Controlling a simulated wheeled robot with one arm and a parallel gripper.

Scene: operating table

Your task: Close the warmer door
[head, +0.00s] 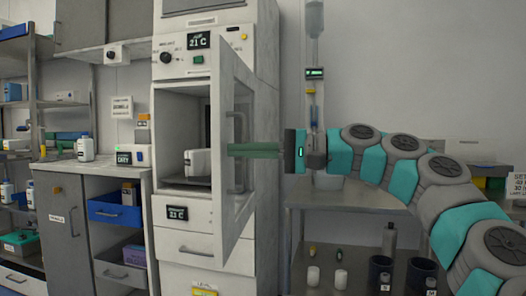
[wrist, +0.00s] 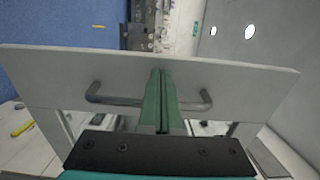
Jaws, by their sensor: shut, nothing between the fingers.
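The warmer (head: 180,238) is a tall white cabinet left of centre in the head view. Its door (head: 228,215) stands open, swung out toward me, and its outer face is on the right. In the wrist view the door (wrist: 60,68) spans the picture as a pale panel with a grey bar handle (wrist: 112,99). My gripper (head: 232,150) reaches in from the right at the height of the handle. Its green fingers (wrist: 159,74) are shut with nothing between them and cross in front of the handle's middle. I cannot tell whether they touch the door.
A white container (head: 197,163) sits inside the open warmer compartment. A steel cart (head: 345,195) with bottles and cups on its lower shelf stands to the right, beneath my arm. A grey cabinet with a blue drawer (head: 115,212) stands left of the warmer.

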